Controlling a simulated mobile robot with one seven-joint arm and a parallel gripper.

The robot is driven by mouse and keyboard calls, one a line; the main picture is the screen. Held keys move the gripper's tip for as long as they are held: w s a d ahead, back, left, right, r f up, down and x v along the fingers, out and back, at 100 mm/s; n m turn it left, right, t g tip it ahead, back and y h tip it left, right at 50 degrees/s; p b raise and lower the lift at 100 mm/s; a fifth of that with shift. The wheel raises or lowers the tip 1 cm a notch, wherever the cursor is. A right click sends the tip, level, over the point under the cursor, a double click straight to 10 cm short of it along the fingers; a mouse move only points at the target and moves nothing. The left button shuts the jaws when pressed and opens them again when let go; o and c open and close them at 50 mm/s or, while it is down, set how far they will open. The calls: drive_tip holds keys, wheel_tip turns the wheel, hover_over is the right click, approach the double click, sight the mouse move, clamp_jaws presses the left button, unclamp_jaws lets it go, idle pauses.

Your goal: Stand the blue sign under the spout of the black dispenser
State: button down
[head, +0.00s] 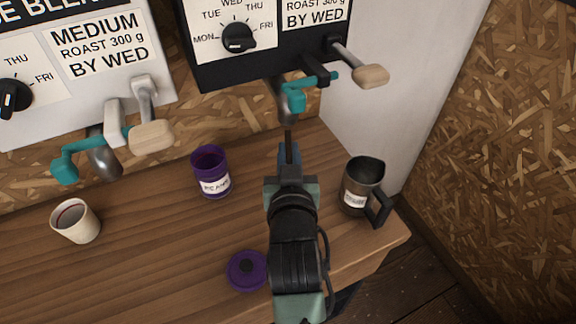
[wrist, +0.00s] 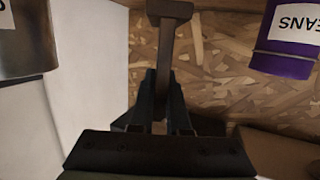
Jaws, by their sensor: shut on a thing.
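The black dispenser (head: 268,62) is at the top of the head view, with its grey metal spout (head: 279,108) and teal lever above the wooden counter. My gripper (head: 289,166) is just in front of and below that spout. In the wrist view a narrow dark post with a crossbar (wrist: 170,11) stands out between the fingers (wrist: 163,88). I cannot tell whether the sign touches the counter.
A purple canister (head: 209,171) stands left of my gripper, and a dark mug (head: 361,184) stands right of it. A purple lid (head: 246,270) lies in front. A white cup (head: 75,222) is farther left, below the white dispenser (head: 85,65). The counter's right edge is beyond the mug.

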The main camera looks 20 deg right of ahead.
wheel_tip(320, 180, down, 3)
drive_tip(key=shift+f, duration=0.15)
drive_tip(key=shift+w+f, duration=0.15)
drive_tip(key=shift+f, duration=0.35)
drive_tip(key=shift+f, duration=0.15)
drive_tip(key=c, duration=0.9)
unclamp_jaws()
